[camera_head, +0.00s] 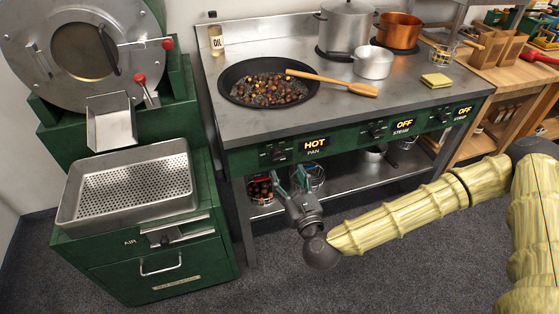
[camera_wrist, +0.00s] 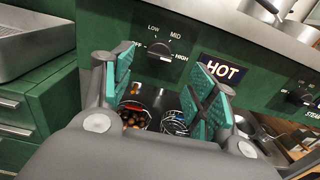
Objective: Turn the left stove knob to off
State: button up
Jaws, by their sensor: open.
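The left stove knob (camera_wrist: 158,49) is black and sits on the green front panel, with OFF, LOW, MID and HIGH marked around it. I cannot tell surely which mark it points to. It also shows in the head view (camera_head: 278,154), left of the lit HOT display (camera_head: 314,144) marked PAN. The display reads HOT in the wrist view (camera_wrist: 223,71) too. My gripper (camera_head: 290,176) is open and empty, just below and in front of the panel. In the wrist view its teal-padded fingers (camera_wrist: 165,78) stand apart, with the knob between and beyond them, not touched.
Two more knobs with OFF displays (camera_head: 404,124) are to the right. Wire baskets (camera_wrist: 133,116) stand on the lower shelf. A green cabinet with a perforated tray (camera_head: 110,204) stands left.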

aim_at(280, 160)
jog(key=x, duration=0.7)
jog(key=shift+w+a+f+p, duration=0.1)
jog(key=shift+w+a+p, duration=0.05)
jog(key=shift+w+p, duration=0.2)
jog(key=c, duration=1.1)
